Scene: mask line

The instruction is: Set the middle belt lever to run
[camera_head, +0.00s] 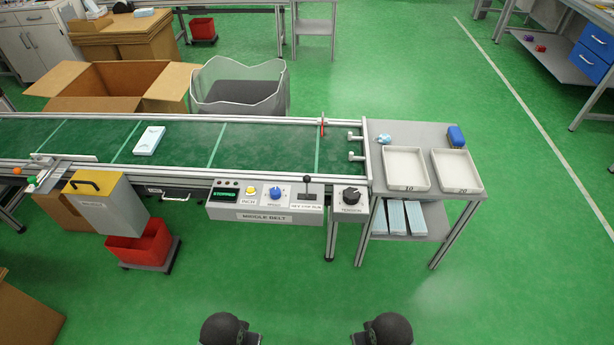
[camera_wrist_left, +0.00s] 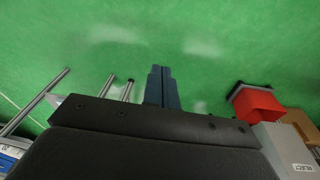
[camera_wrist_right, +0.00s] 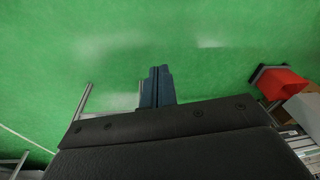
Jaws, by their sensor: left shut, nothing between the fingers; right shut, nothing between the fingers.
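The middle belt panel (camera_head: 266,217) hangs on the front side of the conveyor and carries the label MIDDLE BELT. Its display (camera_head: 224,193) reads STOPPED. The lever (camera_head: 307,183) has a black knob and stands about upright above a label with RUN at its right end; the small lettering is hard to read. In the head view my grippers are out of sight; only two dark arm parts show at the bottom edge. My left gripper (camera_wrist_left: 163,87) is shut and empty in the left wrist view. My right gripper (camera_wrist_right: 157,86) is shut and empty over green floor.
A yellow button (camera_head: 251,190), blue knob (camera_head: 276,193) and black tension knob (camera_head: 351,195) flank the lever. A light blue pack (camera_head: 149,140) lies on the belt (camera_head: 260,146). A side table (camera_head: 408,137) holds two trays. The floor before the panel is clear.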

